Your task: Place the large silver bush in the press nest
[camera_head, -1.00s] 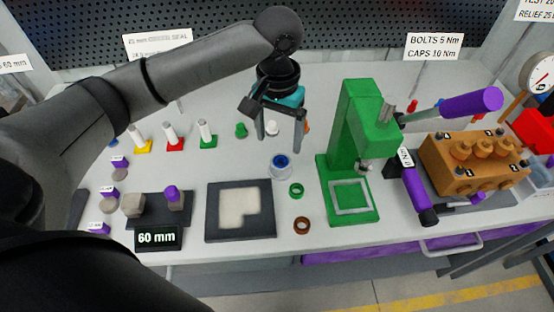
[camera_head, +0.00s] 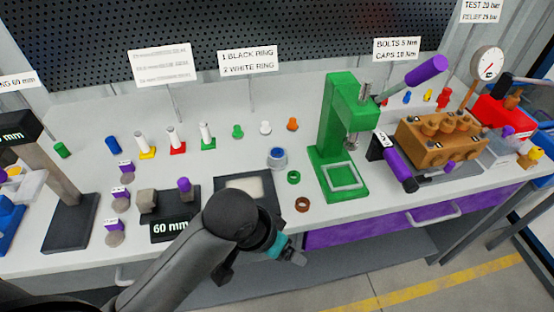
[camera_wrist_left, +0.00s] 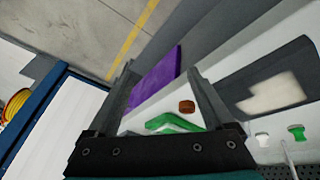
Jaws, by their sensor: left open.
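A short silver cylinder with a blue centre (camera_head: 277,157), which looks like the large silver bush, stands on the bench left of the green press (camera_head: 341,110). The press nest (camera_head: 346,176), a pale square frame on the press base, looks empty. My left gripper (camera_head: 292,252) is in front of the bench edge, well apart from the bush and nearer the viewer. In the left wrist view its two fingers (camera_wrist_left: 162,75) are spread with nothing held between them. I cannot make out the bush in that view. My right gripper is not in view.
A green ring (camera_head: 293,177) and a brown ring (camera_head: 302,204) lie between bush and bench edge. A dark tray (camera_head: 232,182) is partly hidden by my arm. An orange pump block (camera_head: 440,143) and a purple-handled tool (camera_head: 399,168) are right of the press.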

